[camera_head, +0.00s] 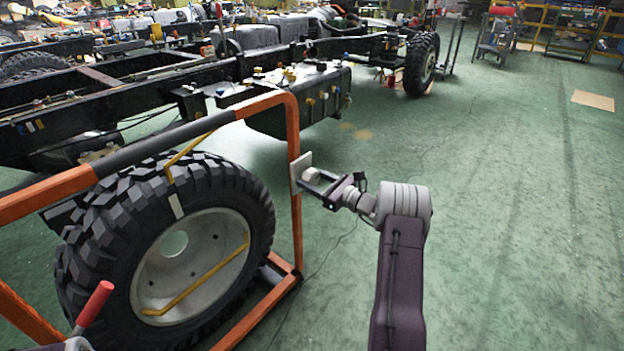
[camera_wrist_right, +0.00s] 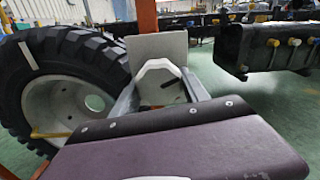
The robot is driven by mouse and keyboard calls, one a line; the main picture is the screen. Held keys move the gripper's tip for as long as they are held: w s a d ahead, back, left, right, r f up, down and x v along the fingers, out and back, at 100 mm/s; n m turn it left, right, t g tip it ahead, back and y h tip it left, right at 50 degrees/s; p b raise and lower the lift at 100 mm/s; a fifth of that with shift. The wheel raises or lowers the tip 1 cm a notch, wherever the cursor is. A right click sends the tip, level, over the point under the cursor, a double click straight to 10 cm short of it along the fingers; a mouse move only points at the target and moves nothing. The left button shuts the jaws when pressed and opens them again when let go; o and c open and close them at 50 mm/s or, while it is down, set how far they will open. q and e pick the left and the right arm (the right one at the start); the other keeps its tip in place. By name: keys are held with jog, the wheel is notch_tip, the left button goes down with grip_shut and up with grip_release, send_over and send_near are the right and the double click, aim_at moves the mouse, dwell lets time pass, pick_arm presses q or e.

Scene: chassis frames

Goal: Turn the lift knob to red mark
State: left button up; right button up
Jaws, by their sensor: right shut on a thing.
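A pale knob (camera_wrist_right: 158,70) sits in front of a light grey square plate (camera_wrist_right: 158,45) in the right wrist view. The plate is fixed at the orange post and shows edge-on in the head view (camera_head: 300,172). My right gripper (camera_head: 312,178) is shut on the knob, with one grey finger on each side of it in the wrist view (camera_wrist_right: 160,82). A small dark mark (camera_wrist_right: 172,84) shows below the knob. I cannot make out a red mark on the plate.
The orange lift frame (camera_head: 293,130) holds a large black tyre (camera_head: 95,235) with a grey rim on the left. A truck chassis (camera_head: 170,75) lies behind.

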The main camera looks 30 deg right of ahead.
jog(key=m+p, duration=0.2)
jog(key=p, duration=0.1)
jog(key=m+p, duration=0.2)
jog(key=p, duration=0.1)
jog(key=m+p, duration=0.3)
jog(key=shift+a+r, duration=0.1)
jog(key=shift+r, duration=0.15)
jog(key=m+p, duration=0.3)
jog(key=m, duration=0.1)
jog(key=shift+s+m, duration=0.1)
jog(key=shift+m, duration=0.2)
jog(key=shift+a+f+m+p, duration=0.15)
jog(key=shift+m+p, duration=0.8)
jog(key=shift+m, duration=1.35)
jog(key=o, duration=1.4)
jog(key=shift+s, duration=0.1)
